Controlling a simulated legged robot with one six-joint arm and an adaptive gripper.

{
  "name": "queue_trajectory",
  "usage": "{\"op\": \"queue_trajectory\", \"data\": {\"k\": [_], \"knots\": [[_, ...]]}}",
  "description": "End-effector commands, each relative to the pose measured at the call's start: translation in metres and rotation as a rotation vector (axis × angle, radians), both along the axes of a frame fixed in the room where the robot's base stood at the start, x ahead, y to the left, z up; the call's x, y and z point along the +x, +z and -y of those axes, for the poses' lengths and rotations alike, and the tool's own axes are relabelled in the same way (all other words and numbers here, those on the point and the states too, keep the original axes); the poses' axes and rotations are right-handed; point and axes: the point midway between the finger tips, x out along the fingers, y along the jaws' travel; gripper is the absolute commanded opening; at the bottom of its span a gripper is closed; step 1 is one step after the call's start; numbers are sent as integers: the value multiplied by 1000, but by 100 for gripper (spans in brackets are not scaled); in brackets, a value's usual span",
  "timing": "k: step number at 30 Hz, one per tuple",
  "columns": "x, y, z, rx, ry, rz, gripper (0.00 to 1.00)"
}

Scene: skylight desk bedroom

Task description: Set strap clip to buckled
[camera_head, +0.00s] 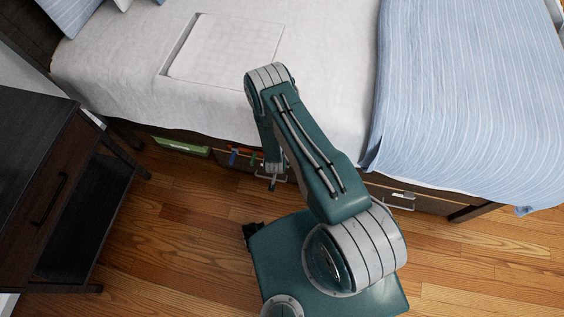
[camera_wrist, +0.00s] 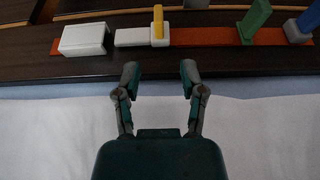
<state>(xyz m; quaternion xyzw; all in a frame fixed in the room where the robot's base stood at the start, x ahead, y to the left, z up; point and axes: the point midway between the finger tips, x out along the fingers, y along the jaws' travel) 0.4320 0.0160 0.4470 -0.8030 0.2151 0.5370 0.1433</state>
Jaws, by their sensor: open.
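In the wrist view, a white block (camera_wrist: 84,39) lies on a dark wooden surface. Right of it is a smaller white piece (camera_wrist: 132,37), separated by a narrow gap. The smaller piece adjoins a grey-white base with an upright yellow tab (camera_wrist: 158,22). A flat orange strip (camera_wrist: 210,37) runs along the same line to the right. These look like parts of the strap clip, but I cannot tell exactly which. My gripper (camera_wrist: 159,72) is open and empty, its fingertips apart from these parts. In the head view, my gripper (camera_head: 271,181) hangs beside the bed's side; its fingers are small there.
Green (camera_wrist: 255,20) and blue (camera_wrist: 299,28) tabs stand right of the yellow one. The bed (camera_head: 330,105) with a striped blue blanket (camera_head: 460,100) lies beyond my arm. A dark nightstand (camera_head: 45,170) stands left. Wooden floor (camera_head: 180,230) is open between.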

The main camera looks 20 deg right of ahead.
Motion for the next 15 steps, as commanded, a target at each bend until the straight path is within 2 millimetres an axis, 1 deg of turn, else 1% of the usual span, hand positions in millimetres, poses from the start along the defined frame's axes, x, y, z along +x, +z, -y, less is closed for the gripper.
{"op": "queue_trajectory", "data": {"k": [5, 15], "knots": [[3, -13, 3, -1, -3, 0, 53], [20, -61, 13, -1, -3, -1, 53]]}}
